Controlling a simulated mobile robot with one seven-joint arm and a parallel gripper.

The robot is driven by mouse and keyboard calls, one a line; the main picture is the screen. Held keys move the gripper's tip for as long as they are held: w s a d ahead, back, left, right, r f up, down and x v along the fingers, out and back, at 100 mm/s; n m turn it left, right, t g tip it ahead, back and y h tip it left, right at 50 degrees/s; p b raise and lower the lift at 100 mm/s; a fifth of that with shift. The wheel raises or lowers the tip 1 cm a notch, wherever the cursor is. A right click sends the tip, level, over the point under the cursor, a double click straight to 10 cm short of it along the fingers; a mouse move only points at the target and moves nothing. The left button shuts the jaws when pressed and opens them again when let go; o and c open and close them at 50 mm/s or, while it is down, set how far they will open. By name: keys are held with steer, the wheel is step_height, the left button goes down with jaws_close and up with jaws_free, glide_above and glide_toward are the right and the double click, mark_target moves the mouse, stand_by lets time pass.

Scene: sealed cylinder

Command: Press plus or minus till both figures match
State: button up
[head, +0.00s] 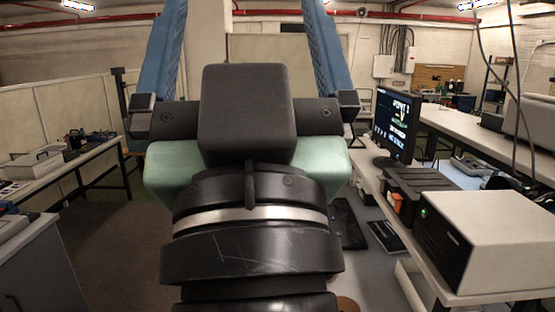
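My gripper (245,20) fills the middle of the head view, pointing up and away. Its two long blue fingers stand wide apart, with nothing visible between them; their tips are cut off by the top edge. The dark box, pale green body and black wrist below hide the centre of the room. A black monitor (395,125) stands on the right bench, to the right of my gripper. It shows white, green and yellow marks on a dark screen, too small to read as figures. I cannot make out any plus or minus button.
A light-topped black box (490,235) with a green light stands on the right bench (455,175), near a keyboard-like dark object (345,225). A left table (95,160) carries small equipment. A grey cabinet (45,260) is at lower left. Dark floor (110,230) lies open between them.

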steer(key=d+h, duration=0.1)
steer(key=s+d+m+t+h, duration=0.1)
steer(key=shift+s+d+h, duration=0.1)
steer(key=shift+s+h, duration=0.15)
steer(key=shift+h, duration=0.15)
